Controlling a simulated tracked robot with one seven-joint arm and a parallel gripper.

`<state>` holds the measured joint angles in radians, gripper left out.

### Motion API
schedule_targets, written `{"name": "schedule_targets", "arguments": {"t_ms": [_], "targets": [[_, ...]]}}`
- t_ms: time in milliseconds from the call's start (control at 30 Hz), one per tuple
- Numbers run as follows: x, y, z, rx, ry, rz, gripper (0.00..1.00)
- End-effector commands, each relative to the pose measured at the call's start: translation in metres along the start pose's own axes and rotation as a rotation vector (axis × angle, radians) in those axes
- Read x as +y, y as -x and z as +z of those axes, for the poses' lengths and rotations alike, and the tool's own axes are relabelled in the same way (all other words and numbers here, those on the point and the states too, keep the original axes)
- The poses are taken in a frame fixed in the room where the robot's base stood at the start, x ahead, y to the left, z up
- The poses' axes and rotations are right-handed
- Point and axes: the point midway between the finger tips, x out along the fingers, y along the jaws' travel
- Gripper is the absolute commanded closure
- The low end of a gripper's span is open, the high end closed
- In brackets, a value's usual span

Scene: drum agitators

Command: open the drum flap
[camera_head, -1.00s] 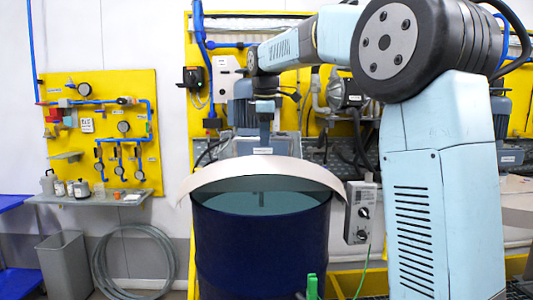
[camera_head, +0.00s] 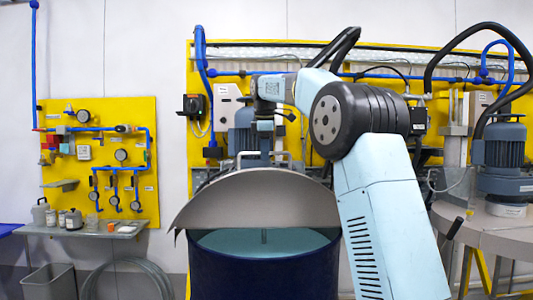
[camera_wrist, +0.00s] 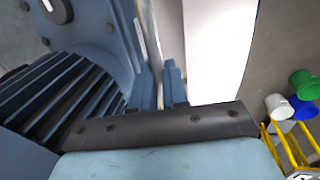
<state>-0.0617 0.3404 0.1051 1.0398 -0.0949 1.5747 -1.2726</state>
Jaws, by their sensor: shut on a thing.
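The drum flap (camera_head: 258,200) is a grey half-round lid, tilted up over the blue drum (camera_head: 265,270). Below its edge the drum's front half is uncovered, showing a teal surface (camera_head: 250,242) and a thin shaft. A pale bar handle (camera_head: 283,155) stands along the flap's top edge. My gripper (camera_head: 265,150) reaches down to this handle and is shut on it; the fingertips are hard to make out in the head view. In the wrist view my gripper's blue fingers (camera_wrist: 172,82) are beside a grey bar, with the bright flap surface (camera_wrist: 212,50) to their right.
A blue finned motor (camera_head: 240,130) stands behind the flap, and it fills the left of the wrist view (camera_wrist: 60,95). A second drum lid with a motor (camera_head: 503,150) is at the right. A shelf with jars (camera_head: 85,228) is at the left.

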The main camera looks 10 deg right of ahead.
Motion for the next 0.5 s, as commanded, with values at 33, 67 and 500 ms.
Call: {"name": "schedule_targets", "arguments": {"t_ms": [33, 67, 500], "targets": [[0.0006, -0.0042, -0.0052, 0.006, 0.007, -0.008, 1.00], [0.0013, -0.0044, -0.0047, 0.006, 0.007, -0.008, 1.00], [0.0034, -0.0044, -0.0008, 0.004, 0.002, -0.007, 1.00]]}}
